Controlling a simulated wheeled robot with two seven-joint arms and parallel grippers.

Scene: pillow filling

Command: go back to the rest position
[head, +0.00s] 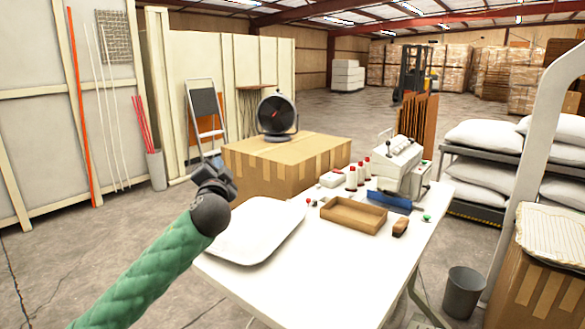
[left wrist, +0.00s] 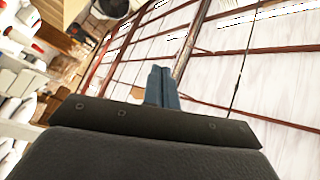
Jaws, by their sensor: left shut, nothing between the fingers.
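My left arm, in a green quilted sleeve, comes in from the lower left in the head view. My right gripper is not in view.
The table also carries a wooden tray (head: 353,226), thread spools (head: 351,179), a brush (head: 400,228) and a sewing machine (head: 398,165). A cardboard box (head: 270,175) with a fan (head: 277,116) stands behind. A grey bin (head: 462,292) is at the right. Left floor is clear.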

